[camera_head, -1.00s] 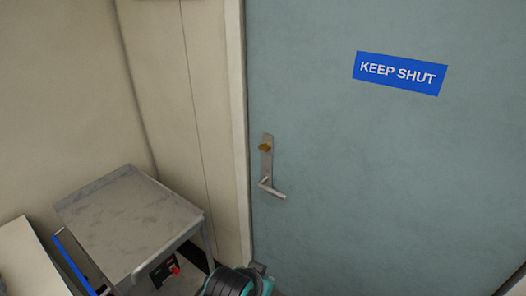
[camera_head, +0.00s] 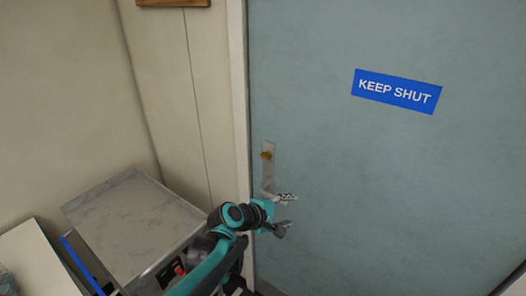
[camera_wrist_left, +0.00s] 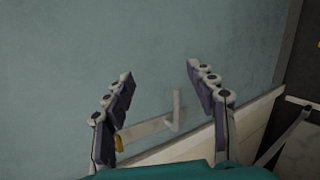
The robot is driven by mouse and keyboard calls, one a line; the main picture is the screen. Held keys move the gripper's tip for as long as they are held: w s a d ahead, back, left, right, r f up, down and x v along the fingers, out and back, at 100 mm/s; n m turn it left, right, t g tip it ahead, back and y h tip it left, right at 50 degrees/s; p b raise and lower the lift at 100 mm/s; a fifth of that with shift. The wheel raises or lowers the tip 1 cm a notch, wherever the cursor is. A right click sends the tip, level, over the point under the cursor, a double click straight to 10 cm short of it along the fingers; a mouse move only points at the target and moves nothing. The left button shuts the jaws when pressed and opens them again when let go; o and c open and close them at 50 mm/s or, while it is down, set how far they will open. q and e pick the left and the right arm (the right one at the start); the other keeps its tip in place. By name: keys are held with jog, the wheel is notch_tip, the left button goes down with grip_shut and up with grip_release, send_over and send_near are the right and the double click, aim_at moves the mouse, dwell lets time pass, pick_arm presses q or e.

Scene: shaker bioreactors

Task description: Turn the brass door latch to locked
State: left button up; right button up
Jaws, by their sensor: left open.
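The brass door latch (camera_head: 267,156) is a small knob near the top of a metal plate (camera_head: 268,172) on the blue-grey door (camera_head: 390,190). In the left wrist view the latch (camera_wrist_left: 119,143) shows low, beside the left-hand finger and partly hidden by it. My left gripper (camera_head: 288,211) is open and empty, below the latch in the head view and in front of the lever handle, which it mostly covers there. The lever handle (camera_wrist_left: 177,110) shows between the fingers in the wrist view. I see no contact with the latch. My right gripper is not in view.
A blue KEEP SHUT sign (camera_head: 397,91) is on the door. The pale door frame (camera_head: 240,110) runs left of the plate. A grey-topped cart (camera_head: 135,220) stands at lower left, close to my left arm. The door face to the right is clear.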

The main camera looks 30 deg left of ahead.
pick_arm(q)
jog(key=w+a+r+n+t+p, duration=0.3)
jog(key=w+a+n+t, duration=0.1)
jog(key=w+a+n, duration=0.5)
jog(key=n+t+y+p, duration=0.1)
jog(key=n+t, duration=0.2)
jog(key=n, duration=0.5)
send_near(264, 157)
jog(key=w, duration=0.4)
jog(key=w+d, duration=0.1)
jog(key=w, duration=0.4)
jog(key=shift+w+d+r, duration=0.15)
jog(key=shift+d+r, duration=0.05)
jog(key=shift+d, duration=0.1)
jog(key=c, duration=1.2)
